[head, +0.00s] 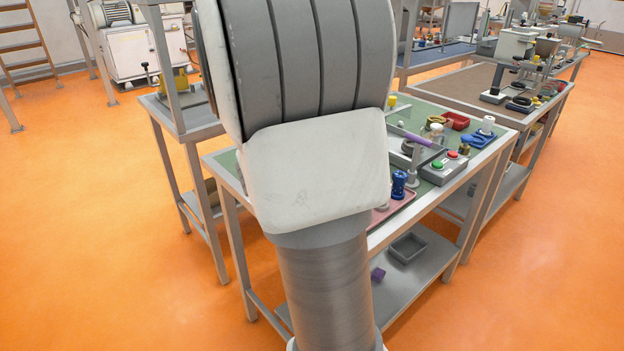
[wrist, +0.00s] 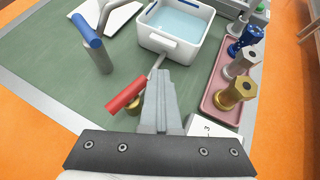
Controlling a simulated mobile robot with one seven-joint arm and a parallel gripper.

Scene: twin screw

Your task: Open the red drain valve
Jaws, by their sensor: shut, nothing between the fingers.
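The red drain valve's handle (wrist: 126,93) is a short red bar lying diagonally in the wrist view, over a small brass body (wrist: 133,107). A thin grey pipe shows between the valve and a white basin (wrist: 163,42) holding pale blue water. My gripper (wrist: 160,74) is shut and empty, its fingers just right of the red handle. Whether they touch it I cannot tell. The fingers hide part of the pipe and the valve's right side. In the head view my arm covers this part of the bench, so valve and gripper are hidden there.
A blue-handled grey pipe (wrist: 96,48) stands up at left. A pink tray (wrist: 212,98) with blue, silver and brass fittings lies at right, by a white card (wrist: 210,128). Green bench top (wrist: 65,75) is clear left of the valve. A button box (head: 443,170) shows in the head view.

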